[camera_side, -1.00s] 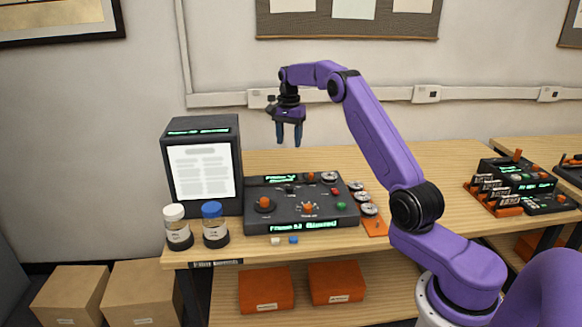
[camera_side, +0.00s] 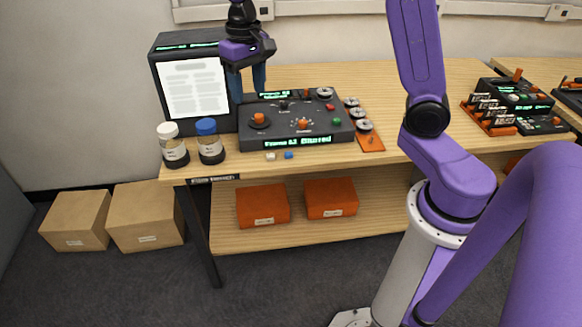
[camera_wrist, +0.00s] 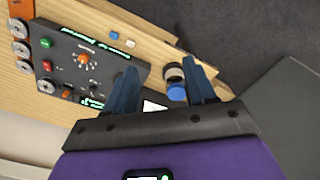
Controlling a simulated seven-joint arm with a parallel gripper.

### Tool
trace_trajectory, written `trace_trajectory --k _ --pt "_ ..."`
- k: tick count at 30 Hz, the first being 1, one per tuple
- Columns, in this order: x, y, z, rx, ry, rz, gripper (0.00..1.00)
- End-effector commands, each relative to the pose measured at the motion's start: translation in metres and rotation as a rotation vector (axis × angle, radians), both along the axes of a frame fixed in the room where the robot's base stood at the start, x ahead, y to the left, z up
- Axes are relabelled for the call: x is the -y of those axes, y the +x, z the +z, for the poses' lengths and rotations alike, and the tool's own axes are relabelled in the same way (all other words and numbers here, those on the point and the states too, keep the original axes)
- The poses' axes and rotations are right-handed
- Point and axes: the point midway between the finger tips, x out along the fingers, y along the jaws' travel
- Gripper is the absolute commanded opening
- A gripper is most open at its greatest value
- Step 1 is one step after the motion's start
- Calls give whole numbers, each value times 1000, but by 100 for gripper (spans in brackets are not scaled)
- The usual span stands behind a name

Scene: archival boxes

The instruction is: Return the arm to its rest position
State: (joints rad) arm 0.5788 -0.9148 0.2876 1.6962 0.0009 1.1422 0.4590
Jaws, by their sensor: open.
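My purple arm reaches from the right, and my gripper (camera_side: 246,84) hangs fingers down above the back left of the black control console (camera_side: 252,143). Its two blue fingers are apart with nothing between them. In the wrist view my gripper (camera_wrist: 165,85) shows open fingers above the gap between the console (camera_wrist: 75,58) and the jars. The blue-capped jar (camera_side: 210,142) and white-capped jar (camera_side: 173,146) stand upright left of the console. The blue cap (camera_wrist: 177,93) shows between the fingers in the wrist view, well below them.
A dark display box (camera_side: 190,85) with a lit page stands close to the gripper's left. Round reels (camera_side: 364,126) line the console's right side. More devices (camera_side: 515,105) stand at the right. Orange boxes (camera_side: 262,206) sit on the lower shelf. The middle tabletop is clear.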

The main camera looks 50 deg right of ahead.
Motion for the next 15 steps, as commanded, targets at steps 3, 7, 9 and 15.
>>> trace_trajectory --k 3,7,9,15 --pt "-22 -46 1 3 0 185 55" --pt "-36 -95 -1 6 0 379 55" --pt "-40 -122 -3 9 0 484 55" --pt "-39 -199 -13 13 2 786 55"
